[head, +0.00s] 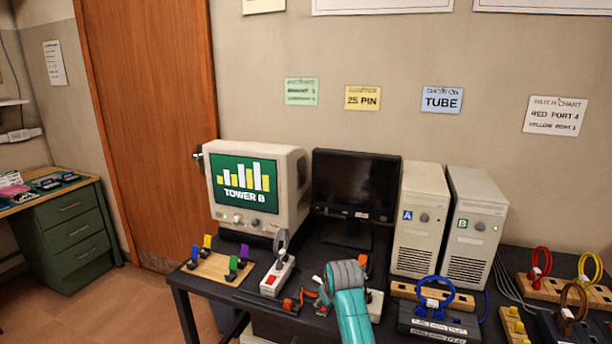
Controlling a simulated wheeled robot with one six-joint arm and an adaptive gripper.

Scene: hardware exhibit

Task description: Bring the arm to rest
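My arm (347,301), teal with a grey joint, rises from the bottom edge over the front of the black table. I cannot make out my gripper's fingertips clearly. Small orange and black parts (290,304) show just left of the grey joint, low over the table's front edge. I cannot tell whether they are my gripper or a tool lying there. I see nothing clearly held.
Left of the arm are a white box with a red switch (277,279) and a wooden board with coloured clips (216,267). A monitor (257,187), a dark screen (354,187), tower A (418,219) and tower B (474,225) stand behind. A blue ring (433,283) stands right.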

